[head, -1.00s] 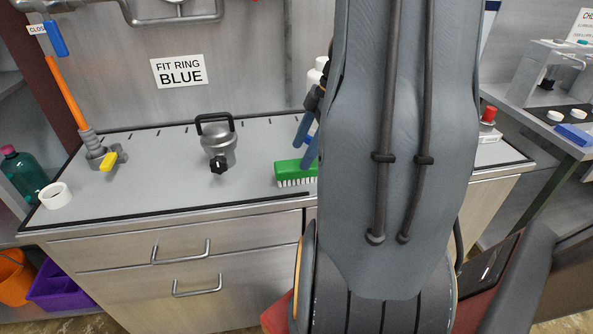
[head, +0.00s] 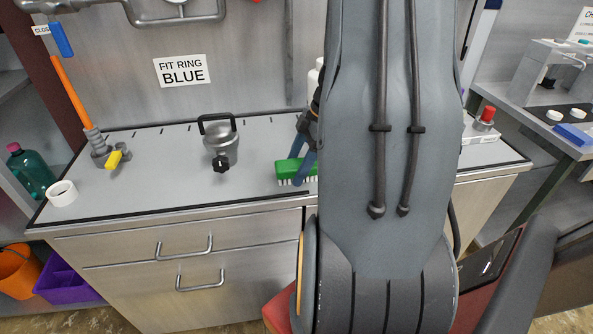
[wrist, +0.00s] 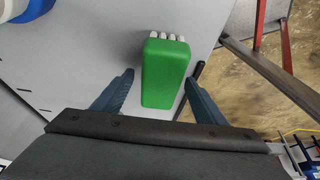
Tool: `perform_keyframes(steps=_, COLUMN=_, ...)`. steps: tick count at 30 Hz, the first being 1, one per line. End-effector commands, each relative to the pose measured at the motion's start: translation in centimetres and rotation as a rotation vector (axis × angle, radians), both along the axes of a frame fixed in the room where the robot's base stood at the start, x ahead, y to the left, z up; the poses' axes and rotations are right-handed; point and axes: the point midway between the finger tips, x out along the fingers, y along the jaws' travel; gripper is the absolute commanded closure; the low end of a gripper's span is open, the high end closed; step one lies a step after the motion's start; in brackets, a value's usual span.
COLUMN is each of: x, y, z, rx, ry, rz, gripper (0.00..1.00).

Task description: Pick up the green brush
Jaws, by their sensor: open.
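The green brush (head: 290,169) lies on the grey counter with its white bristles showing along the lower front edge. My arm hides its right part in the head view. In the wrist view the green brush (wrist: 165,72) lies lengthwise, its near end reaching between the two blue fingers. My gripper (wrist: 158,85) is open, with one finger on each side of the brush and a gap visible on the left. The blue fingers of my gripper (head: 303,165) also show at the brush in the head view, partly hidden by my arm.
A white ring (head: 62,193) and an orange-handled fixture (head: 99,148) are further left. A red-topped item (head: 486,117) is at the right. The counter's front edge (head: 180,213) is close to the brush.

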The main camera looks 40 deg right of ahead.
Motion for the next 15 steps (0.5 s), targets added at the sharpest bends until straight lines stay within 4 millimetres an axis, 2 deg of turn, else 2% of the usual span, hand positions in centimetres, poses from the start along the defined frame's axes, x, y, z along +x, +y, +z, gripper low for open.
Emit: perform_keyframes(steps=15, x=0.00, y=0.01, z=-0.39, rx=0.000, ry=0.000, rz=0.000, gripper=0.34)
